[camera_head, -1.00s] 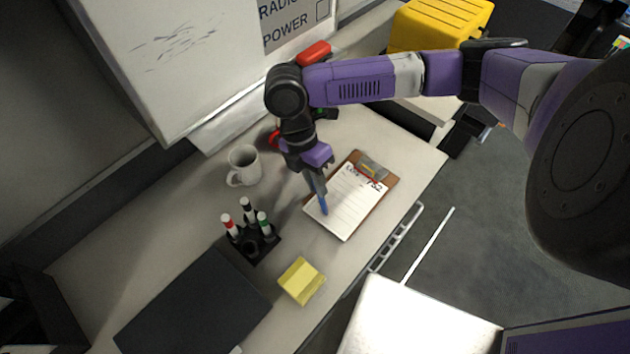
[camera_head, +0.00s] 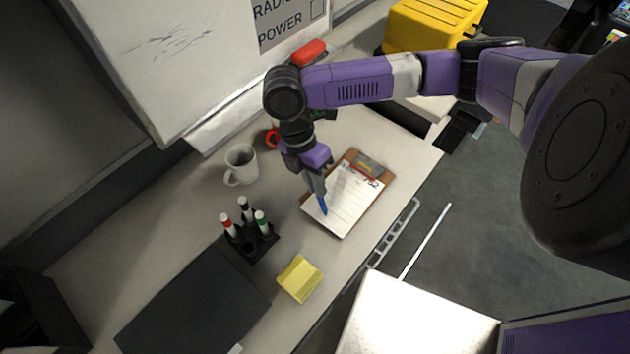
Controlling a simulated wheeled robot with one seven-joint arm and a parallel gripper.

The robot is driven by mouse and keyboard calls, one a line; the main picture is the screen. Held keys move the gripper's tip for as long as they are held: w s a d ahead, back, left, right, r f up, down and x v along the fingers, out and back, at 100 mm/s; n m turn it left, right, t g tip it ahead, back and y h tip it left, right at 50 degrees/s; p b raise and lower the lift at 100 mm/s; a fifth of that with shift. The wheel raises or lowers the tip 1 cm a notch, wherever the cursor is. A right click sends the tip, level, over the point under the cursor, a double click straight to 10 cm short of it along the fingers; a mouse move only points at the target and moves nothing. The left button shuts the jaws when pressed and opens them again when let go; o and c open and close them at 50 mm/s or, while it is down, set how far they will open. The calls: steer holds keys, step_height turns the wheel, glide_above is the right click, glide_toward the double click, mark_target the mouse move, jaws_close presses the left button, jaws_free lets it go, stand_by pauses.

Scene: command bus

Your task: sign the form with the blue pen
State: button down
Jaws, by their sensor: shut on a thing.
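The form is a white lined sheet (camera_head: 349,212) on a brown clipboard (camera_head: 376,202) on the counter, with the clip at its far right end. My gripper (camera_head: 318,190) is above the left part of the sheet, shut on the blue pen (camera_head: 323,206). The pen points down, with its lower end at or just over the sheet's left part. I cannot tell whether the tip touches the paper. The upper part of the pen is hidden by the gripper.
A black holder (camera_head: 251,243) with several markers stands left of the clipboard. A white mug (camera_head: 241,165) is behind it. A yellow note pad (camera_head: 300,278) lies near the front edge, and a dark flat panel (camera_head: 194,306) lies at left.

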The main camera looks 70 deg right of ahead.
steer(key=shift+s+a, duration=0.3)
stand_by(0.5)
steer(key=shift+s+d+p, duration=0.1)
steer(key=shift+s+p, duration=0.5)
steer(key=shift+s, duration=0.05)
stand_by(1.1)
steer(key=shift+s+a+p, duration=0.4)
steer(key=shift+s, duration=0.15)
stand_by(1.1)
step_height(320, 180, up, 5)
steer(key=p, duration=0.4)
stand_by(0.4)
stand_by(0.5)
